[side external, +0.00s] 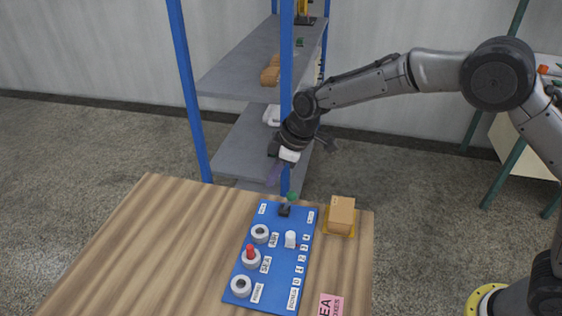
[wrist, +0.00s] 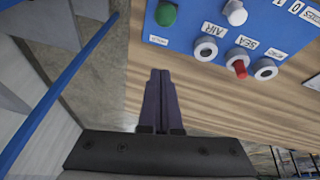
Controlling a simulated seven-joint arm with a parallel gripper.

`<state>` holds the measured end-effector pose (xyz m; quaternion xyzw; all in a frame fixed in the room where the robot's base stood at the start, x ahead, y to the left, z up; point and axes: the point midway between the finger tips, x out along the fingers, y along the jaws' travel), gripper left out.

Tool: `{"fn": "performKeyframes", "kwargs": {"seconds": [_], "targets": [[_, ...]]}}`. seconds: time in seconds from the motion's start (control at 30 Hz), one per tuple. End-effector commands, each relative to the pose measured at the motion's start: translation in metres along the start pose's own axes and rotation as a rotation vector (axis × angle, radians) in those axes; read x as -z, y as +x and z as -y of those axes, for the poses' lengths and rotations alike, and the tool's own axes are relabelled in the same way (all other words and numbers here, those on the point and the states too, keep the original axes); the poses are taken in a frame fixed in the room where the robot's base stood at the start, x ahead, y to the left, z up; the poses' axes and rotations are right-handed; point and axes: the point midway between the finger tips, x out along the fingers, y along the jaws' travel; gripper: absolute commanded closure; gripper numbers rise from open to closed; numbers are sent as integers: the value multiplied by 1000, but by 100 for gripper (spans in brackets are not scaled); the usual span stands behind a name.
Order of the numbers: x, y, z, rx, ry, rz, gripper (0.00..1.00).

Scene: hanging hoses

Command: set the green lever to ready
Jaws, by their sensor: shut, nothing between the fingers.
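The green lever (side external: 292,198) stands at the far end of the blue panel (side external: 267,283), on a dark base. In the side view its knob sits slightly right of the base. Small labels flank it, too small to read. In the wrist view the green knob (wrist: 166,14) is at the top, beyond and slightly right of my fingertips. My gripper (side external: 273,173) hangs above and left of the lever, apart from it. In the wrist view my gripper's fingers (wrist: 160,74) are together with nothing between them.
A cardboard box (side external: 341,214) sits right of the panel. A shelf with blue posts (side external: 190,85) stands behind. The table's left side is clear.

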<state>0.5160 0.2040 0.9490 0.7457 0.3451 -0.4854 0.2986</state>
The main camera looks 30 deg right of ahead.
Motion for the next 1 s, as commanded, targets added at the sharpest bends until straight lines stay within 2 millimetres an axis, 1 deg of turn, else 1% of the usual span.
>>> {"fn": "performKeyframes", "kwargs": {"seconds": [0.03, 0.07, 0.1, 0.13, 0.3, 0.47, 0.83, 1.0], "targets": [[-1, 11, 1, 3, 0, 4, 100], [-1, 16, 1, 3, 0, 3, 100], [-10, 14, 0, 1, 3, 2, 100], [-15, 14, 0, 1, 2, 2, 100], [-33, 19, 0, 0, 1, 1, 100], [-39, 20, 0, 0, 1, 0, 100], [-41, 20, 0, 0, 0, 1, 100], [-59, 16, 3, 1, 1, 2, 100]]}}
